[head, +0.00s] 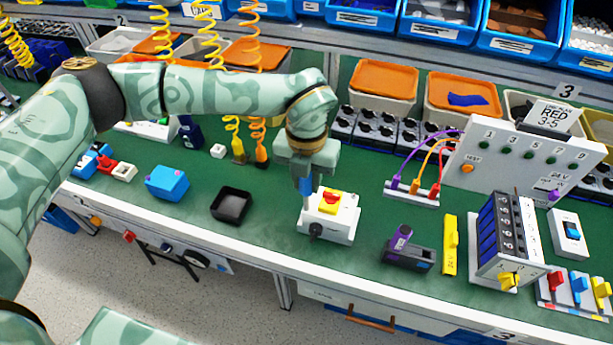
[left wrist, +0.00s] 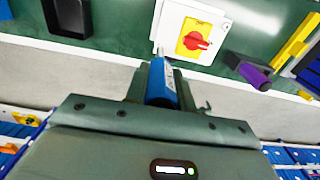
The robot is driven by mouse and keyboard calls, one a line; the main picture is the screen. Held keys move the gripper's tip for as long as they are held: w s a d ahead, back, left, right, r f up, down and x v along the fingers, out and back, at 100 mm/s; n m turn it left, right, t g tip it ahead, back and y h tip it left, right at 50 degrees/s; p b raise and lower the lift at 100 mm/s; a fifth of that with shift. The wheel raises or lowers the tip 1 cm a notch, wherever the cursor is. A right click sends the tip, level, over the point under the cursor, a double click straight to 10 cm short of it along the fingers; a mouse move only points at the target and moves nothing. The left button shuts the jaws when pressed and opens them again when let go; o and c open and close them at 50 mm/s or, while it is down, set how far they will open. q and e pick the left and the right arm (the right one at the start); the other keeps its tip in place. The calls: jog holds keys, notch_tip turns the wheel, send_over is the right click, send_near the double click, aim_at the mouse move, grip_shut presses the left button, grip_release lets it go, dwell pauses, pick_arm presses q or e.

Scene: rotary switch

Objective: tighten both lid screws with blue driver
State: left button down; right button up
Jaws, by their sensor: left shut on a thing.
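The rotary switch is a white box (head: 322,228) with a yellow plate and red knob (head: 330,196). It stands on the green bench, and also shows at the top of the left wrist view (left wrist: 203,12). My left gripper (head: 305,182) points down over the box's left back corner. It is shut on the blue driver (left wrist: 160,82), whose blue handle also shows between the fingers in the head view (head: 306,187). The driver's tip end is at the box's corner; I cannot tell if it touches a screw. My right gripper is not in view.
An empty black tray (head: 231,206) and a blue box (head: 167,183) lie left of the switch. A dark block with a purple part (head: 408,253) and a yellow piece (head: 450,245) lie to the right. Coiled tool cords hang behind. The bench's front edge is close.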

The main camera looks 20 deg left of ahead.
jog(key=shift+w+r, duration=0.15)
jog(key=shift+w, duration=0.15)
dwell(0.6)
pick_arm(q)
jog(key=m+p, duration=0.1)
jog(key=m, duration=0.3)
jog(key=shift+r+m, duration=0.1)
jog(key=shift+m, duration=0.3)
jog(key=m, duration=0.3)
jog(key=shift+f+p, duration=0.2)
jog(key=shift+p, duration=0.1)
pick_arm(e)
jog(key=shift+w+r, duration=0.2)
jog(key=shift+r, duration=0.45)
pick_arm(q)
jog(key=m+p, duration=0.1)
jog(key=m, duration=0.4)
jog(key=shift+r, duration=0.1)
jog(key=m, duration=0.3)
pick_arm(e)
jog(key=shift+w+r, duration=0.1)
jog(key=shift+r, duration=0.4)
